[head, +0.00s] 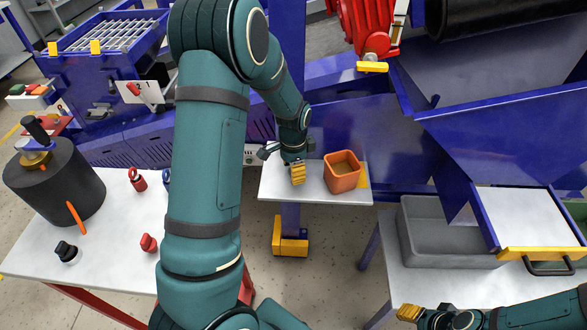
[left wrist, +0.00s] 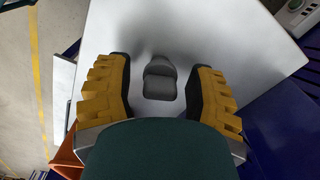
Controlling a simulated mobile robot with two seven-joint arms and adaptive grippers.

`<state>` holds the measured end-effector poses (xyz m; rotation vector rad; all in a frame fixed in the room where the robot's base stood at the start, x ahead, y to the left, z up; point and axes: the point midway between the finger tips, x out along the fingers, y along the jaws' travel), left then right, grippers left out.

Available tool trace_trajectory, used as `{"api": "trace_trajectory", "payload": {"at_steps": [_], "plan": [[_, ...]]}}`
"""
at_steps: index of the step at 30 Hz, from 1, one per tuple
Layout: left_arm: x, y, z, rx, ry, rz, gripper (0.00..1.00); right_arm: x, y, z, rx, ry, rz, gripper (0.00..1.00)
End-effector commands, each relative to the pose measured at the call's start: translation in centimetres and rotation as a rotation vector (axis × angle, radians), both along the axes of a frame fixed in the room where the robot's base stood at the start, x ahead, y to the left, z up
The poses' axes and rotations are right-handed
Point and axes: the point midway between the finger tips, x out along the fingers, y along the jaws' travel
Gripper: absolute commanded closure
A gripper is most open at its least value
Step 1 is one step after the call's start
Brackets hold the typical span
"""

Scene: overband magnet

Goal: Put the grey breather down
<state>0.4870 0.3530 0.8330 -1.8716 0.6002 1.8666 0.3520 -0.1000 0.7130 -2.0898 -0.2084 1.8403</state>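The grey breather (left wrist: 160,78) sits on the small white shelf (head: 282,192), between the spread fingers of my left gripper (left wrist: 160,92) in the left wrist view. A gap shows on each side of it, so the fingers do not touch it. In the head view my left gripper (head: 298,174) is low over the shelf, left of the orange bin, and the breather is hidden there. My right gripper (head: 408,313) is at the bottom right of the head view; its finger opening cannot be made out.
The orange bin (head: 340,181) stands on the shelf close to my left gripper. A white table (head: 110,220) at left holds a dark cylinder (head: 60,190), red pieces and a black knob (head: 66,251). A grey tub (head: 440,240) is at right. Blue machine frames stand behind.

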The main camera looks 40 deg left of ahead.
Motion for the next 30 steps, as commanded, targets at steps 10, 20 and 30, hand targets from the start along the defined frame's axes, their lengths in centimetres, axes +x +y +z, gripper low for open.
{"api": "trace_trajectory", "payload": {"at_steps": [10,20,30], "plan": [[0.0,0.0,0.6,0.000,0.000,0.000,0.46,0.0,0.0,0.4,0.000,0.001,0.000,0.53],[0.1,0.0,6.6,-0.001,-0.004,0.001,0.46,-0.3,0.0,1.9,0.001,0.008,0.002,0.53],[0.0,0.0,11.7,-0.001,-0.001,0.000,0.46,-0.6,0.1,3.0,0.003,0.014,0.003,0.53]]}}
